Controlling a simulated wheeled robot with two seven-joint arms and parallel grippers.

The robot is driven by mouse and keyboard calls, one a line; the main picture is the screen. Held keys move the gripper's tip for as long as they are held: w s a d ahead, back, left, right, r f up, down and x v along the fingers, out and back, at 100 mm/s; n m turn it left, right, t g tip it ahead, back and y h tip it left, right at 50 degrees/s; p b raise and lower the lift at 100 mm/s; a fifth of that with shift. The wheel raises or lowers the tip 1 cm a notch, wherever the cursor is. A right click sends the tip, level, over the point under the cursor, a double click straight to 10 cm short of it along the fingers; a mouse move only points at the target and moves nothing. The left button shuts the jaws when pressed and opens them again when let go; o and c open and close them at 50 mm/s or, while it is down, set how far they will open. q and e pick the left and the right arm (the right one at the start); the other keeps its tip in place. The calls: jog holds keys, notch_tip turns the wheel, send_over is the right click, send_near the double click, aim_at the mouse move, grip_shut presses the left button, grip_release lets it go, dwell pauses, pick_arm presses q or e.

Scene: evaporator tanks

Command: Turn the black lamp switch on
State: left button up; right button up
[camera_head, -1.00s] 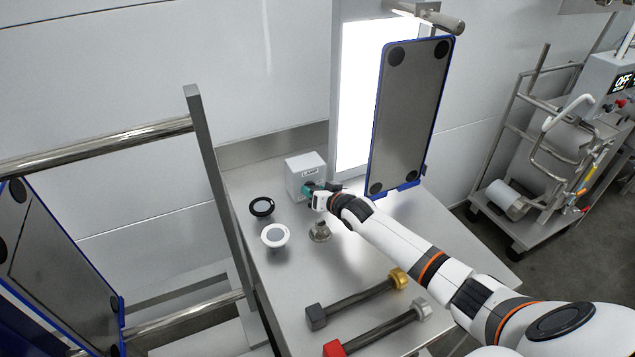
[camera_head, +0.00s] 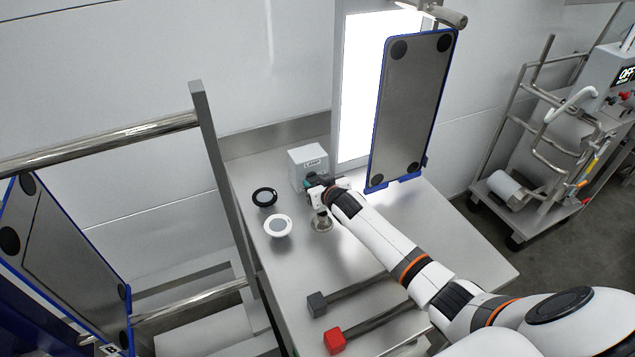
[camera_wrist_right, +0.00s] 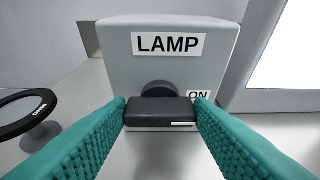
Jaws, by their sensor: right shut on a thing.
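The lamp box (camera_head: 309,166) is a small pale box labelled LAMP at the back of the steel table. It fills the middle of the right wrist view (camera_wrist_right: 168,62). Its black switch (camera_wrist_right: 160,113) is a dark knob lying horizontally, with a white mark at its right end. The ON label (camera_wrist_right: 199,96) is just above that end, partly covered by a finger. My right gripper (camera_head: 312,184) is at the box front. Its teal fingers (camera_wrist_right: 160,115) are shut on the switch from both sides. My left gripper is out of view.
A bright white panel (camera_head: 375,90) and a blue-edged plate (camera_head: 413,110) stand right of the box. A black-rimmed disc (camera_head: 264,197), a white-rimmed disc (camera_head: 278,226) and a metal stand (camera_head: 321,221) are close by. Bars with a grey (camera_head: 317,304) and a red block (camera_head: 335,341) lie nearer.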

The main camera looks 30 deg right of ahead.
jog(key=o, duration=1)
jog(key=v, duration=1.2)
